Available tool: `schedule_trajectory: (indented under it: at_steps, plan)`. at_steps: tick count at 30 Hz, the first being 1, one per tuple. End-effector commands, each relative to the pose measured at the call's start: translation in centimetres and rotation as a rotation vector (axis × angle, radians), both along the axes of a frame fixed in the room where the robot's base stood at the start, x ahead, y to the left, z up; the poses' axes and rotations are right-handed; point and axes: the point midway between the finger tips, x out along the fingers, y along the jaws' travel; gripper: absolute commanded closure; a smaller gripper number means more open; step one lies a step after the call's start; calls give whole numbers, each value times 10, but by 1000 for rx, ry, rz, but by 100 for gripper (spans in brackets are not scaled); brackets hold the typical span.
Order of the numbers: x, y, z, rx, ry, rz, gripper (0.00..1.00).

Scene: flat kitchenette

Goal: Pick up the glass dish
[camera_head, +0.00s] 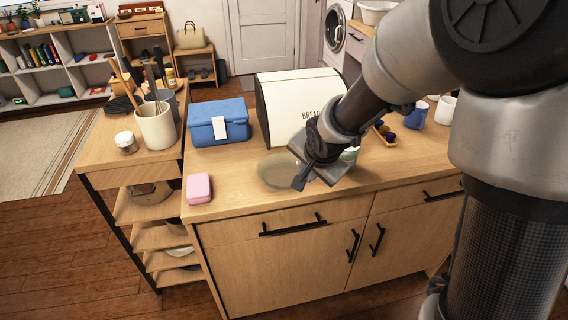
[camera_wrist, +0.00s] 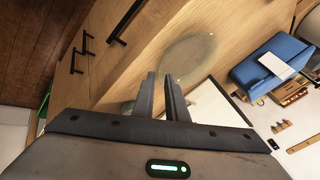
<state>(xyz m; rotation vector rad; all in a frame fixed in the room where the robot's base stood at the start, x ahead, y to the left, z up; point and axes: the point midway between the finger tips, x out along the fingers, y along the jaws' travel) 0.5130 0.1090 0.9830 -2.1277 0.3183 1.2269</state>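The glass dish (camera_head: 273,171) is clear, round and shallow. It lies on the wooden counter in front of the bread box in the head view. In the wrist view the dish (camera_wrist: 190,58) shows as a faint round shape beyond the fingertips. My gripper (camera_head: 301,184) is over the right side of the dish in the head view and covers part of it. In the wrist view my gripper (camera_wrist: 161,76) has its two fingers apart with a narrow empty gap. I cannot tell how high the fingertips are above the dish.
A white bread box (camera_head: 290,95) and a blue box (camera_head: 218,122) stand behind the dish. A pink block (camera_head: 199,188) lies left on the counter (camera_head: 235,200). A pale greenish item (camera_head: 350,155) is partly hidden behind my gripper. A blue mug (camera_head: 417,114) stands at right.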

Motion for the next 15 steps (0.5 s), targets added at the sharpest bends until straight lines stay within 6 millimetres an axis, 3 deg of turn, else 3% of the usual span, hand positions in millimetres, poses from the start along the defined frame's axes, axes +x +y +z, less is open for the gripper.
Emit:
schedule_trajectory:
  at_steps: [9, 15]
  plan:
    - [24, 7, -37, -1, 3, 1, 88]
    - [28, 7, -41, -1, 0, 1, 88]
